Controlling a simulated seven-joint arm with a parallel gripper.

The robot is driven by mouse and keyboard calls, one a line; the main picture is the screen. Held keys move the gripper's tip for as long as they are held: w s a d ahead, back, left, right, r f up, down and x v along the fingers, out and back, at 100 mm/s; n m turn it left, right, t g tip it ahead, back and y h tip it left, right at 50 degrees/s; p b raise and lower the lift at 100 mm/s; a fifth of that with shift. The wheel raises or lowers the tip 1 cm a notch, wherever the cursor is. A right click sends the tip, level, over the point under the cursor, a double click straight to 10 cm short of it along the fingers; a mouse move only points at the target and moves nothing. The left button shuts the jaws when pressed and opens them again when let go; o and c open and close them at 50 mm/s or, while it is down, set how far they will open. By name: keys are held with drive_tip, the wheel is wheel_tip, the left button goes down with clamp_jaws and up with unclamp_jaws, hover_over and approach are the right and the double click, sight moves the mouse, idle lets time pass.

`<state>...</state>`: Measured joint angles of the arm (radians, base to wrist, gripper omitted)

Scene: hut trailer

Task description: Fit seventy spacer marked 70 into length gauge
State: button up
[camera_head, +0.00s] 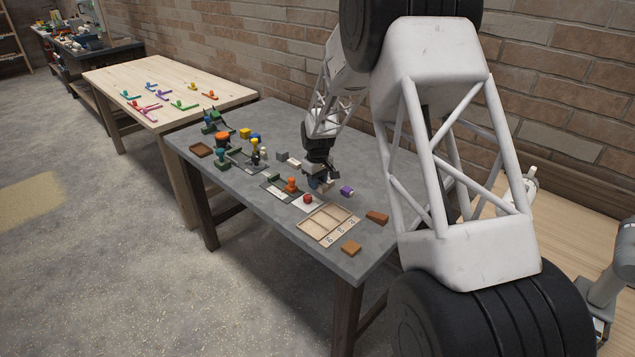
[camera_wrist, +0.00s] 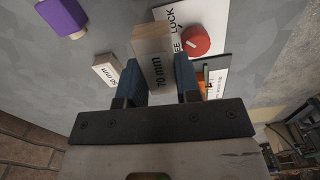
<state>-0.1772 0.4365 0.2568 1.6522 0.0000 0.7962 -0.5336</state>
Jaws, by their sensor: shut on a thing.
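My gripper (camera_wrist: 159,84) is shut on the spacer marked 70 mm (camera_wrist: 152,58), a pale wooden block held between two blue fingers in the wrist view. In the head view my gripper (camera_head: 319,181) is low over the grey table. The block there is small and partly hidden by the fingers. A plate with a red knob (camera_wrist: 195,41) and the printed words LOCK and a partly covered one lies just beyond the spacer. In the head view the red knob (camera_head: 308,199) is below my gripper, near an orange clamp (camera_head: 291,185).
A block marked 50 mm (camera_wrist: 106,71) lies left of the held spacer, near a purple piece (camera_wrist: 63,17). A wooden tray with labelled compartments (camera_head: 304,231) sits toward the table's front right. Brown blocks (camera_head: 351,248) lie nearby. Several coloured fixtures crowd the table's left half.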

drive_tip(key=w+d+m, duration=0.2)
drive_tip(key=w+d, duration=0.1)
drive_tip(key=w, duration=0.2)
drive_tip(key=w+d+m, duration=0.2)
drive_tip(key=w+d, duration=0.2)
drive_tip(key=w, duration=0.1)
drive_tip(key=w+d+m, duration=0.2)
drive_tip(key=w+d, duration=0.2)
drive_tip(key=w, duration=0.2)
drive_tip(key=shift+w+d+r, duration=0.1)
drive_tip(key=shift+r, duration=0.1)
drive_tip(key=shift+w+m, duration=0.3)
drive_tip(key=shift+w, duration=0.1)
drive_tip(key=s+a+r+n, duration=0.2)
drive_tip(key=a+n, duration=0.1)
drive_tip(key=a, duration=0.8)
drive_tip(key=r+n, duration=0.2)
drive_tip(key=n, duration=0.2)
hover_over(281, 184)
drive_tip(key=shift+s+f, duration=0.1)
drive_tip(key=shift+f, duration=0.15)
drive_tip(key=shift+f, duration=0.1)
drive_tip(key=shift+f, duration=2.6)
drive_tip(key=shift+f, duration=1.2)
